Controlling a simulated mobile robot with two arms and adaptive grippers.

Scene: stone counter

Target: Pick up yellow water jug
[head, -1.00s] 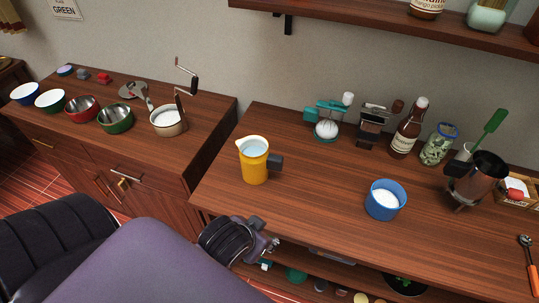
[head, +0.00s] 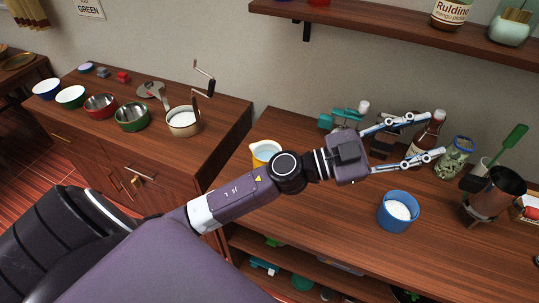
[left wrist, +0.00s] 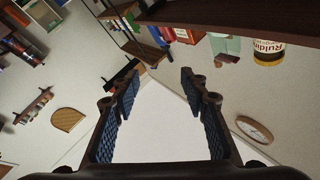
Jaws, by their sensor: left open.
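The yellow water jug (head: 264,151) stands on the wooden counter in the head view. Only its pale rim, spout and a little of its yellow side show; my left arm covers most of it, and its dark handle is hidden. My left gripper (head: 436,134) is open and empty. It is held above the counter to the right of the jug, with its fingers pointing right, away from the jug. In the left wrist view the open fingers (left wrist: 157,88) frame only pale wall, and the jug does not show. My right gripper is not in view.
A blue bowl of white contents (head: 398,211) stands right of the jug. A wall shelf (head: 400,35) hangs above. Several bowls sit on the left cabinet (head: 215,127).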

